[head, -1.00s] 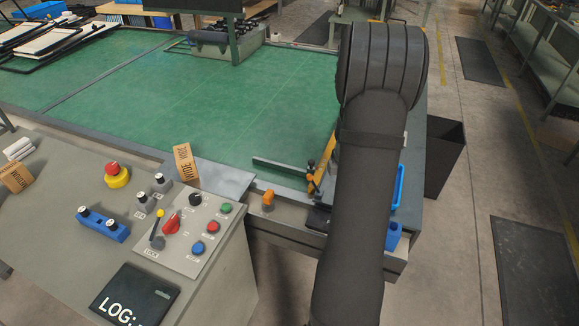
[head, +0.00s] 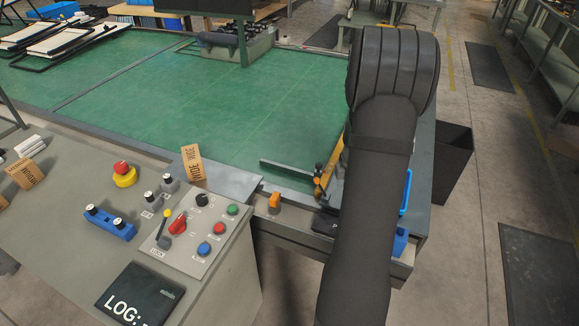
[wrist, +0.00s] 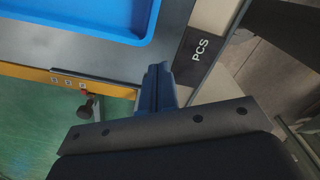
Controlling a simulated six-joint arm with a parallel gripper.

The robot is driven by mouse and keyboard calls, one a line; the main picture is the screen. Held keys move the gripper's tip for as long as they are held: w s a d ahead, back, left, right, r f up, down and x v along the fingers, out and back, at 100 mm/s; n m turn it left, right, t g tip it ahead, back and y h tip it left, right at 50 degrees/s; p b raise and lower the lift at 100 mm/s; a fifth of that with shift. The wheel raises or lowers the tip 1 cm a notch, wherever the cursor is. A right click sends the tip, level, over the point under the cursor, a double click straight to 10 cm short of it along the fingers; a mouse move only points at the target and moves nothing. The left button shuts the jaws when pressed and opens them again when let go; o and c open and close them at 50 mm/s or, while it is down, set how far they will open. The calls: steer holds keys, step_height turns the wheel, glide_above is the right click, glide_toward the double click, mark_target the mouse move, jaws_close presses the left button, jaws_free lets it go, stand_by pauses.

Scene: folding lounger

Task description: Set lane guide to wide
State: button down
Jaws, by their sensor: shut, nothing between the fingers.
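In the wrist view, the yellow bar (wrist: 35,75) carries small white marked squares (wrist: 68,81). A knob (wrist: 87,108) with a red tip sits beside them over the green surface. My gripper (wrist: 158,77) is shut and empty, its blue fingers apart from the knob, to its right. In the head view my arm hides the gripper. A tan WIDE block (head: 192,163) stands at the table's near edge.
A blue tray (wrist: 85,15) lies just beyond the yellow bar. A black PCS display (wrist: 197,55) is right of my fingers. An orange knob (head: 274,201) stands on the near frame. The control panel (head: 197,232) is at lower left. A dark bin (head: 452,165) stands right of the table.

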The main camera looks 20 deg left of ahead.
steer(key=c, duration=1.9)
jaws_free()
steer(key=o, duration=0.4)
steer(key=shift+w+a+r+m, duration=0.15)
steer(key=shift+r+m, duration=0.15)
steer(key=shift+o, duration=1.3)
steer(key=w+a+r+m+t+y, duration=0.1)
steer(key=w+a+r+m, duration=0.2)
steer(key=r+m, duration=0.4)
steer(key=shift+a+t+y, duration=0.3)
steer(key=shift+a+t, duration=0.05)
steer(key=shift+t, duration=0.05)
steer(key=m+t+y, duration=0.1)
steer(key=m+y, duration=0.1)
steer(key=m, duration=0.5)
glide_toward(319, 164)
steer(key=x, duration=0.8)
steer(key=shift+f, duration=0.2)
